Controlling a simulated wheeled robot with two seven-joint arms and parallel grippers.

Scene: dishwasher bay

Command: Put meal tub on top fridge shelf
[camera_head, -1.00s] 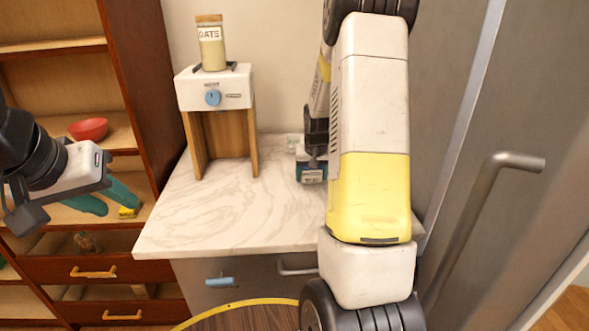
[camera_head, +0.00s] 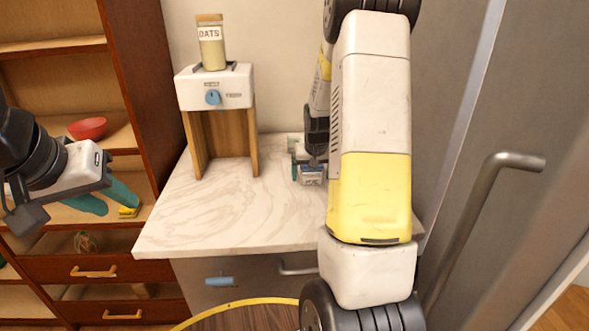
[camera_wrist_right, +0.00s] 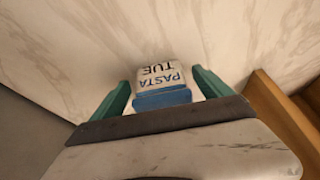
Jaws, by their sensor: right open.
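The meal tub (camera_wrist_right: 160,82), white and blue with the words PASTA TUE, stands on the marble counter in the right wrist view. In the head view the small tub (camera_head: 312,174) is partly hidden by my right gripper. My right gripper (camera_wrist_right: 162,98) is open, with one teal finger on each side of the tub; contact cannot be told. My left gripper (camera_head: 106,199) hangs empty in front of the wooden shelves, its teal fingers apart. A tall grey door with a bar handle (camera_head: 478,215), apparently the fridge, stands at the right. No fridge shelf shows.
A white dispenser (camera_head: 215,88) on wooden legs bears an oats jar (camera_head: 212,45) at the back of the counter (camera_head: 225,215). The counter's front left is clear. A red bowl (camera_head: 88,129) sits on the shelves. My right arm blocks the counter's right side.

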